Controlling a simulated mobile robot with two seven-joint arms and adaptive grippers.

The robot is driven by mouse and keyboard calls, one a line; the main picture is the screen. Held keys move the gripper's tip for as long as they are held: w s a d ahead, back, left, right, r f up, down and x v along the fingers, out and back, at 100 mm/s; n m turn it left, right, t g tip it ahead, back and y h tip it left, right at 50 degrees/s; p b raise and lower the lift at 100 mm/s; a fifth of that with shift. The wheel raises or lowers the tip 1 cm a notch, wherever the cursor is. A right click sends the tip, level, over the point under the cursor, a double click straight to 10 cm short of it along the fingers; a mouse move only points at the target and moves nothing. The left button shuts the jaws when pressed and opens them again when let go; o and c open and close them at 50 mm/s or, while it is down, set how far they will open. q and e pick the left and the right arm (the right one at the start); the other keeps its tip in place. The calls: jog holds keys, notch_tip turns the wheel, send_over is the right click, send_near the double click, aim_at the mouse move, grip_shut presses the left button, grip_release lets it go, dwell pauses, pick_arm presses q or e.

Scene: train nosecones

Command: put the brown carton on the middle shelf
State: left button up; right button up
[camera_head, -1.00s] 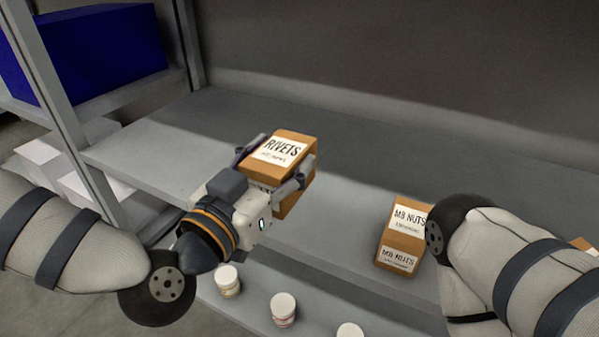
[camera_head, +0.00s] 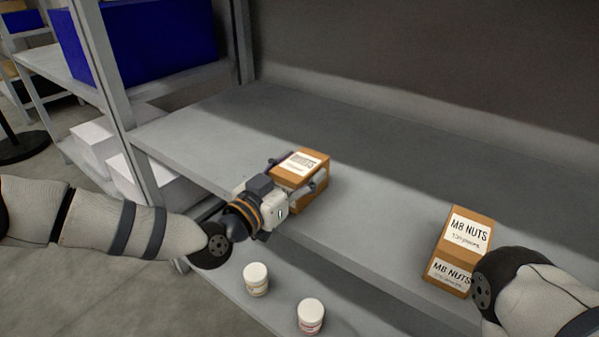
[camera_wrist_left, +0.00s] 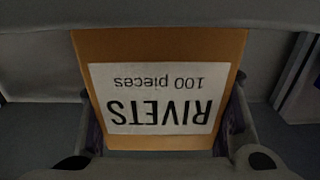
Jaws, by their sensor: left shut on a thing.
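The brown carton (camera_head: 313,184) has a white label, which reads RIVETS, 100 pieces, upside down in the left wrist view (camera_wrist_left: 160,42). My left gripper (camera_head: 293,178) is shut on the carton, with a finger on each side. The carton is over the left part of the grey shelf (camera_head: 215,132), near its front edge; I cannot tell whether it touches the surface. My right arm shows at the lower right, but its gripper is out of view.
Another brown carton labelled M8 NUTS (camera_head: 460,250) stands on the same shelf to the right, beside my right arm. White-lidded jars (camera_head: 256,279) stand on the level below. A blue bin (camera_head: 140,42) sits on the left rack, beside a grey upright (camera_head: 112,95). The shelf behind the held carton is clear.

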pick_arm(q)
jog(key=o, duration=1)
jog(key=shift+f, duration=0.1)
jog(key=o, duration=0.5)
jog(key=shift+c, duration=0.2)
